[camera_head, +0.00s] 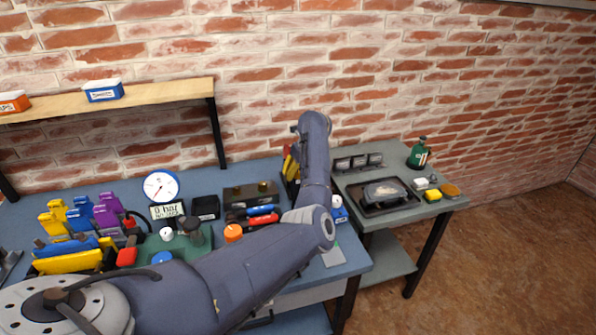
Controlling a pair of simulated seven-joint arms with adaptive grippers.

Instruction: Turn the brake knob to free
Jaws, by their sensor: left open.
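A green test unit (205,243) stands on the blue bench, with a white round part (167,234), a black knob (190,225) and a blue round part (162,257). An orange knob (233,233) is at its right. I cannot tell which is the brake knob, and no "free" mark is legible. My left arm crosses in front of the bench and rises to its right end. Only a small dark part of my left gripper (295,129) shows at the far end, apart from the knobs; its fingers are mostly hidden. My right gripper is not in view.
A dial gauge (161,186) stands above a small display (167,211). A wooden shelf (150,97) hangs above. A side table (425,206) holds a black tray (362,206) and a green bottle (418,154). Floor is clear at right.

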